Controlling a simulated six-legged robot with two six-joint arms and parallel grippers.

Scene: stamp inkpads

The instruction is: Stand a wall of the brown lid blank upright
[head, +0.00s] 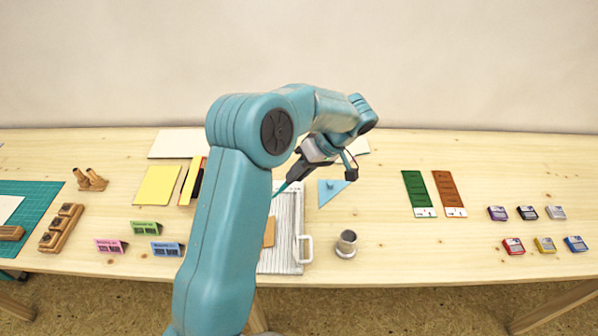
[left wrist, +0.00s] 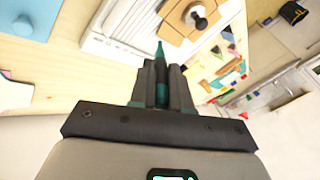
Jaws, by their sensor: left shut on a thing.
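The brown lid blank (head: 268,232) lies on a white grooved board (head: 290,215); my left arm hides much of it in the head view. In the left wrist view, the blank (left wrist: 178,22) shows lines across it, and a dark knob on a pale base (left wrist: 197,17) sits over it. I cannot make out any wall standing upright. My left gripper (head: 297,172) is shut on a green pointed tool (head: 281,190). In the left wrist view the tool (left wrist: 160,55) points toward the board and blank; contact is unclear. My right gripper is out of view.
A blue set square (head: 331,191) and a metal cup (head: 346,244) stand right of the board. Green (head: 418,192) and brown (head: 448,192) strips lie farther right, then several inkpads (head: 513,246). Yellow sheets (head: 157,186) lie left. Table between cup and inkpads is clear.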

